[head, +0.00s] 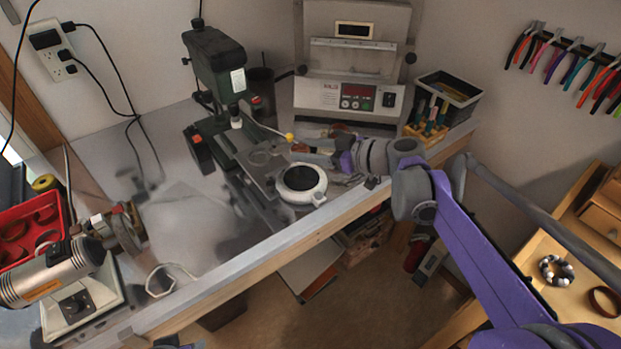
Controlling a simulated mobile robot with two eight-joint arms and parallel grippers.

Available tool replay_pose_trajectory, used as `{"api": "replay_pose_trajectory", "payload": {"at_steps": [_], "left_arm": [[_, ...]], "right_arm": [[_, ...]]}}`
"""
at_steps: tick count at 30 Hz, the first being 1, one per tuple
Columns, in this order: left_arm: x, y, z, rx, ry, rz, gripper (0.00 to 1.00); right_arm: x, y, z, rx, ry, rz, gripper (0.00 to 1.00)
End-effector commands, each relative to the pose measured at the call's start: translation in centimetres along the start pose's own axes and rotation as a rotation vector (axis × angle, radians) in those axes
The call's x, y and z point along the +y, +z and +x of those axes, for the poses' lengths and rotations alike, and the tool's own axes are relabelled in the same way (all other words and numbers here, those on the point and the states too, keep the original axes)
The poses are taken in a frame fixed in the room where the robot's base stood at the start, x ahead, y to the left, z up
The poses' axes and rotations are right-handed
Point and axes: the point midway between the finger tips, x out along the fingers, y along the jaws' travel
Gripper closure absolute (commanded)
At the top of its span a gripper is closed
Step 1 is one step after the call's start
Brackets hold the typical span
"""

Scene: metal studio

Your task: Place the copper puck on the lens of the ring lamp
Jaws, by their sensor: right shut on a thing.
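The ring lamp (302,198) is a white ring-shaped body on the bench near its front edge, with a round dark lens (301,177) facing up. I see nothing resting on the lens. My right gripper (306,149) reaches in from the right, just behind the lamp and apart from the lens. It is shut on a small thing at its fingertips. The copper puck cannot be made out clearly; the held thing is too small and partly hidden by the fingers.
A green drill press (215,65) stands behind and left of the lamp. A grey machine with a display (350,97) and a black bin (447,90) stand at the back. A red tray (30,232) is at left. The bench middle (190,215) is mostly clear.

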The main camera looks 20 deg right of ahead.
Motion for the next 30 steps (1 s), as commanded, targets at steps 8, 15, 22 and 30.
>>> {"api": "replay_pose_trajectory", "payload": {"at_steps": [8,15,22,30], "left_arm": [[0.0,0.4,0.6,-0.002,0.000,0.000,0.50],[0.0,0.6,1.0,-0.004,0.000,0.000,0.50],[0.0,0.7,1.1,-0.004,0.000,0.000,0.50],[0.0,0.8,1.2,-0.005,0.000,0.000,0.50]], "right_arm": [[0.0,3.8,1.1,0.000,0.000,0.000,0.98],[0.0,6.5,2.0,0.000,-0.001,0.000,0.98],[0.0,7.4,2.2,0.000,-0.001,0.000,0.98],[0.0,7.7,2.3,0.000,-0.001,0.000,0.37]]}}
